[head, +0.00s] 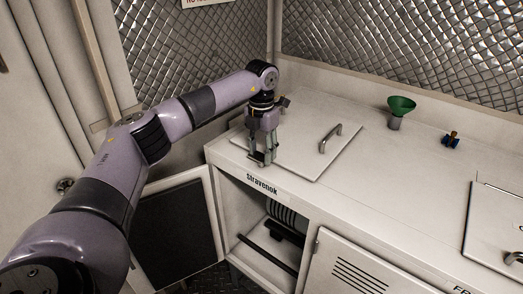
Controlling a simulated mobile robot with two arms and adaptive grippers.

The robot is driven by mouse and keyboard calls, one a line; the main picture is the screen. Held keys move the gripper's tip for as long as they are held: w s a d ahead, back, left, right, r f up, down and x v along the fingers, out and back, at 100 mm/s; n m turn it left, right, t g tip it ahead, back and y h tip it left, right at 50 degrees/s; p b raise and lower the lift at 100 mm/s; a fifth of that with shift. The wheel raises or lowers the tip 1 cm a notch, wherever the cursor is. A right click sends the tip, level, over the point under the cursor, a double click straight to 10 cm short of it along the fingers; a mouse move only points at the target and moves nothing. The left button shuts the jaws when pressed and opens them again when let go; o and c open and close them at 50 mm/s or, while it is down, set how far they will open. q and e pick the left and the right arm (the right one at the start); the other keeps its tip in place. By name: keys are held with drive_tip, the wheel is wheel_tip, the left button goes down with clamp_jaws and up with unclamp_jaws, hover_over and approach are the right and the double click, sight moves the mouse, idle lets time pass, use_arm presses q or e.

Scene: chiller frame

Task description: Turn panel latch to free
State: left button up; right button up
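My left gripper (262,158) points down at the left front part of the chiller frame's top. Its fingers are over the front left edge of a pale panel (305,165) with a bar handle (330,138). The panel lies flat on the frame. The fingers hide the spot under them, so I cannot make out the latch or whether they grip it. My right gripper is not in view.
Another panel (497,222) lies at the right. A front door (176,232) hangs open at the left, and a louvred panel (352,275) is at the lower front.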

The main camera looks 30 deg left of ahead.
sight(262, 154)
use_arm(q)
drive_tip(key=o, duration=0.4)
wheel_tip(262, 154, up, 12)
drive_tip(key=shift+f, duration=0.1)
idle(0.5)
idle(0.5)
